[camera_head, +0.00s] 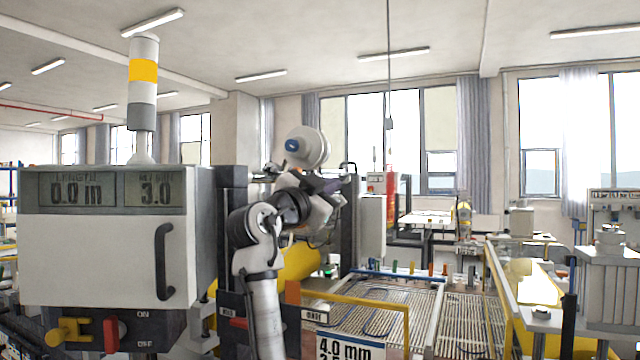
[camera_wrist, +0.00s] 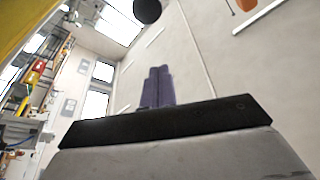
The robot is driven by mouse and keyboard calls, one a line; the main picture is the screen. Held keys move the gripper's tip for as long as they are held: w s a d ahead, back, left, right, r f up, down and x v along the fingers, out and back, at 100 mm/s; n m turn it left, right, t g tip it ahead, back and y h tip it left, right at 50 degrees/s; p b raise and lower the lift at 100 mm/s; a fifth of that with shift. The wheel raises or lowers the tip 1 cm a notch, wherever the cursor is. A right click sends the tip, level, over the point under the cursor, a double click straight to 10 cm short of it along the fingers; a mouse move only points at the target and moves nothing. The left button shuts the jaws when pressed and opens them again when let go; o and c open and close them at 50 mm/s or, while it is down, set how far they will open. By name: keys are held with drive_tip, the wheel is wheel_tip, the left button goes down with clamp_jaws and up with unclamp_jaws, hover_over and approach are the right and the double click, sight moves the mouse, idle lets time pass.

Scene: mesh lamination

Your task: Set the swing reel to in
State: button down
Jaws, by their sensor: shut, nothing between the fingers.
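No part is clearly marked as the swing reel. A yellow roll (camera_head: 302,262) shows partly behind my arm, in the machine's middle; it may belong to the reel, but I cannot tell its position setting. An orange upright piece (camera_head: 292,291) stands just below it, beside a small label too small to read surely. My gripper (camera_wrist: 158,88) shows in the wrist view as two dark purple fingers, side by side and shut, with nothing between them. They point toward a pale wall and ceiling. In the head view my arm is folded upward before the machine, and the fingers cannot be made out.
A white cabinet (camera_head: 95,255) with a display reading 0.0 m and 3.0 stands at left, with a yellow knob (camera_head: 62,332) and red switch (camera_head: 111,334) below. A yellow rail (camera_head: 355,299) and a wire-mesh bed (camera_head: 465,322) lie right of my arm.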

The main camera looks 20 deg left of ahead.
drive_tip(key=shift+w+a+f+p, duration=0.2)
drive_tip(key=shift+w+f+p, duration=0.15)
drive_tip(key=shift+w+p, duration=0.3)
drive_tip(key=shift+w+a+f+p, duration=0.25)
drive_tip(key=shift+w+f+p, duration=0.15)
drive_tip(key=shift+w, duration=0.4)
drive_tip(key=shift+w+a+f+p, duration=0.2)
drive_tip(key=shift+w+f+p, duration=0.1)
drive_tip(key=shift+w+p, duration=0.35)
drive_tip(key=shift+w, duration=0.1)
drive_tip(key=shift+f, duration=0.1)
